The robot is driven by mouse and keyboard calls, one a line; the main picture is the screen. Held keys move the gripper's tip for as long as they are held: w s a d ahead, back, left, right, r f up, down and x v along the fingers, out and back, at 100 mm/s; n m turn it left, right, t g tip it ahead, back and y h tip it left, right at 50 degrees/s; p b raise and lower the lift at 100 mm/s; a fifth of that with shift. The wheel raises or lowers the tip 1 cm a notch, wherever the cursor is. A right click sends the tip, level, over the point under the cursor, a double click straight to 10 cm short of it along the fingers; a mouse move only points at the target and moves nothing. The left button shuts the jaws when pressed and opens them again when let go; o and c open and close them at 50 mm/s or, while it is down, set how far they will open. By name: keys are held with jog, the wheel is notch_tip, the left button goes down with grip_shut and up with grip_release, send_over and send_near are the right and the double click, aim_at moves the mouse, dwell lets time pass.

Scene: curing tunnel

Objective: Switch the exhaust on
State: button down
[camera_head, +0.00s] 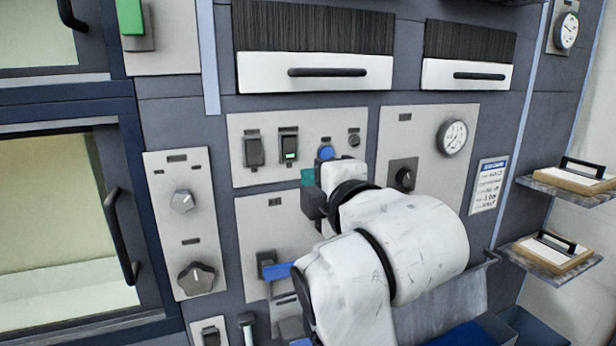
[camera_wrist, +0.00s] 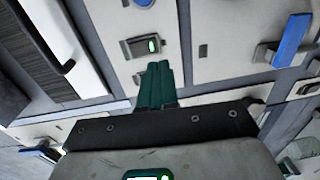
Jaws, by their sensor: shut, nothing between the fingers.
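A grey panel (camera_head: 240,124) carries two dark rocker switches, a blue round button (camera_head: 326,153) and a small dark knob (camera_head: 354,140). The left rocker (camera_head: 253,150) shows no light; the right rocker (camera_head: 289,145) has a lit green lamp. The labels are too small to read, so I cannot tell which control is the exhaust. My gripper (camera_head: 307,178) has green fingers, shut and empty, just below this panel's switches. In the wrist view the fingertips (camera_wrist: 157,66) appear beside the lit rocker (camera_wrist: 143,46); contact cannot be told. Another dark control (camera_wrist: 138,78) is partly hidden behind the fingers.
A blue lever (camera_head: 278,270) juts from the panel below. Left are two grey knobs (camera_head: 182,201) and an oven door handle (camera_head: 121,237). A dark knob (camera_head: 402,174) and gauge (camera_head: 452,137) sit right. Shelves (camera_head: 545,254) stick out at far right.

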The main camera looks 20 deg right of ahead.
jog(key=s+b, duration=0.1)
jog(key=s, duration=0.5)
jog(key=shift+f, duration=0.45)
jog(key=shift+s, duration=0.1)
jog(key=s+d+f+m+g, duration=0.2)
jog(key=f+m+g, duration=0.1)
jog(key=f, duration=0.8)
jog(key=s+d+f+m+g+b, duration=0.1)
jog(key=s+f+m+g, duration=0.25)
jog(key=f, duration=0.65)
jog(key=s+d+f+m+g, duration=0.2)
jog(key=f+m, duration=0.1)
jog(key=f, duration=0.8)
jog(key=s+d+f+m+g, duration=0.1)
jog(key=s+f+m+g, duration=0.3)
jog(key=s+f, duration=0.6)
jog(key=s+d+f+m+g, duration=0.2)
jog(key=s+f+m, duration=0.3)
jog(key=s+f, duration=0.5)
jog(key=shift+s+d+g+b, duration=0.25)
jog(key=shift+s+g+b, duration=0.15)
jog(key=shift+s+g, duration=0.55)
